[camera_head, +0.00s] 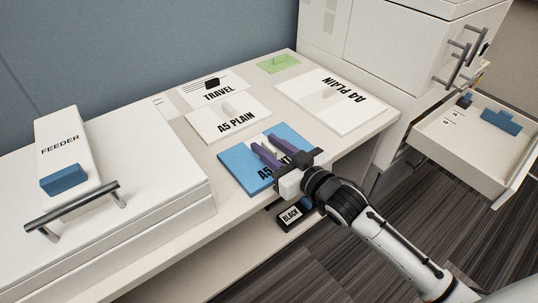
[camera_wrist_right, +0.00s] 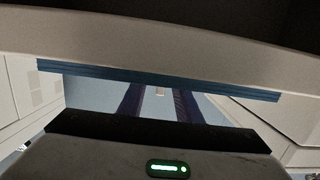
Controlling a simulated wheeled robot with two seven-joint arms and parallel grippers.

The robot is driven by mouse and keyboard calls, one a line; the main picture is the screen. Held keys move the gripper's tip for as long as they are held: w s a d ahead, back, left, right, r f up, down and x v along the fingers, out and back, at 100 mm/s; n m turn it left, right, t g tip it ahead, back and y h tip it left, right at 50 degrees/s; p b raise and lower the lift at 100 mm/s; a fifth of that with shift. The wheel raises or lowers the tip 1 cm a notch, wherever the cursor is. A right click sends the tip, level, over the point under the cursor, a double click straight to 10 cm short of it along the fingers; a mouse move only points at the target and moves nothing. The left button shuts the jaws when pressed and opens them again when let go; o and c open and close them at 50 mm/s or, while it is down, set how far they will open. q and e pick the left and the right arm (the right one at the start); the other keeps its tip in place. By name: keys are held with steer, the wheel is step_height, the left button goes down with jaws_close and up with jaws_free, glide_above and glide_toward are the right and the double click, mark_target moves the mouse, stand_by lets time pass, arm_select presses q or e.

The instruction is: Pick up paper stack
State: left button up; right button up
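The blue-topped paper stack (camera_head: 238,164), marked "A5" with the rest of its label covered, lies near the front edge of the white counter. My right gripper (camera_head: 265,147) reaches over it from the front right. Its two purple fingers are apart, and part of the label and top is hidden behind them. In the right wrist view the dark fingers (camera_wrist_right: 160,95) are apart, with a small pale piece between them and no clear contact. A blue edge (camera_wrist_right: 70,72) crosses that view. My left gripper is not in view.
The A5 plain stack (camera_head: 215,127), travel stack (camera_head: 196,98), A4 plain stack (camera_head: 345,112) and a green pad (camera_head: 279,64) lie around it. The feeder machine (camera_head: 62,143) stands left. A black box (camera_head: 290,218) sits below the counter. An open drawer (camera_head: 463,150) is at right.

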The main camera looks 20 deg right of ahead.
jaws_close()
